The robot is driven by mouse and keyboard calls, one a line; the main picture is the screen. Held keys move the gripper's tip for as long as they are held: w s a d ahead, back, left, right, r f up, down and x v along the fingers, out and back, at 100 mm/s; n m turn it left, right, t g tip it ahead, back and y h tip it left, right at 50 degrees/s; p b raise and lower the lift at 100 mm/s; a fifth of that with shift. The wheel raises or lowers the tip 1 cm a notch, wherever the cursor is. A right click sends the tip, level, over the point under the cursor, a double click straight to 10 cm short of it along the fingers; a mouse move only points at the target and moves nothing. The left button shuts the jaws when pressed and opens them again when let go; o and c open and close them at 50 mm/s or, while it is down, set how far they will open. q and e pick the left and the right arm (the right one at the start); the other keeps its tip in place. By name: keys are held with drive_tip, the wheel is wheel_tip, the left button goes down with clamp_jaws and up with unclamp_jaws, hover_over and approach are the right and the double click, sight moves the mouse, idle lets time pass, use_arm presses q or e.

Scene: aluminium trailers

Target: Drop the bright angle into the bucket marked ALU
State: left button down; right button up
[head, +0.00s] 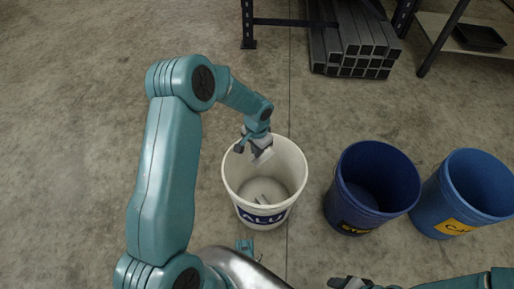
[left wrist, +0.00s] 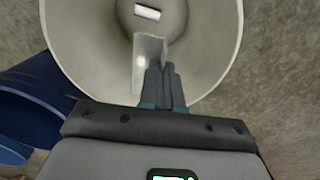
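The white bucket marked ALU (head: 236,197) stands upright on the floor in the middle of the head view; its pale inner wall fills most of the left wrist view (left wrist: 75,35). My left gripper (head: 257,143) is over the bucket's mouth, pointing down. Its dark fingers (left wrist: 162,82) are closed on the bright angle (left wrist: 150,50), a light grey metal L-shaped piece. The angle also shows below the fingers in the head view (head: 263,154). My right gripper (head: 346,283) is at the bottom edge of the head view, partly cut off; its opening is unclear.
A small light metal piece (left wrist: 147,12) lies on the bucket's floor. A dark blue bucket (head: 345,200) and a lighter blue bucket with a yellow label (head: 456,227) stand to the right. A rack with stacked dark square tubes (head: 350,45) is behind. The floor at left is clear.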

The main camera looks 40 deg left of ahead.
use_arm(q)
drive_tip(key=c, duration=1.3)
unclamp_jaws()
drive_tip(key=shift+o, duration=0.2)
drive_tip(key=shift+r, duration=0.1)
wheel_tip(320, 180, up, 16)
drive_tip(key=p, duration=0.5)
drive_tip(key=shift+r, duration=0.1)
